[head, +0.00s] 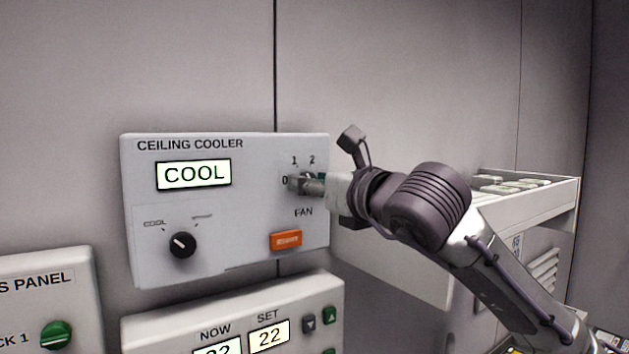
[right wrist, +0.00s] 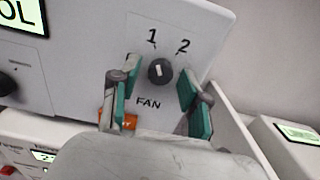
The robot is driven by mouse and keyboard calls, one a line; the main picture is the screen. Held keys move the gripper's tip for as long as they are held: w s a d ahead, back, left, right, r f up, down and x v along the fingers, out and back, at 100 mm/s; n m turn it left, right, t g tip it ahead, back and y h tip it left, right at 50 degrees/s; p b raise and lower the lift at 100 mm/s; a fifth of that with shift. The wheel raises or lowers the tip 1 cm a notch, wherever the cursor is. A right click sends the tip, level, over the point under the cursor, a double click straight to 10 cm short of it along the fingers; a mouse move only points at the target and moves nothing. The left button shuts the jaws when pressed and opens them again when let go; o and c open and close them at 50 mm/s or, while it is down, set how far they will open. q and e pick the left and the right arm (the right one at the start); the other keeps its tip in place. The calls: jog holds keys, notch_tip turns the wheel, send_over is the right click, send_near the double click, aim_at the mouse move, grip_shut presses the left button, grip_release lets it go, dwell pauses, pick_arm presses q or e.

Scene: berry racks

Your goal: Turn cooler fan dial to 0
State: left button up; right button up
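The ceiling cooler panel (head: 225,255) is a white box on the wall. Its display reads COOL. The fan dial (right wrist: 160,72) is a small dark round knob with a white mark, seen in the right wrist view below the 1 and 2. The mark stands near upright; which number it points to is hard to tell. My right gripper (right wrist: 158,80) is open, with its green-padded fingers on either side of the dial and visible gaps between. In the head view, my right gripper (head: 305,184) covers the dial beside the 0. My left gripper is not in view.
A black mode dial (head: 182,245) sits at the panel's lower left. An orange switch (head: 286,240) lies below the FAN label, close under my right gripper. Another panel (head: 180,335) with NOW and SET displays is below. A white rack tray (head: 565,205) stands at right.

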grip_shut()
jog(key=shift+n+b, duration=5.35)
jog(key=shift+n, duration=0.55)
jog(key=shift+o, duration=1.3)
grip_release()
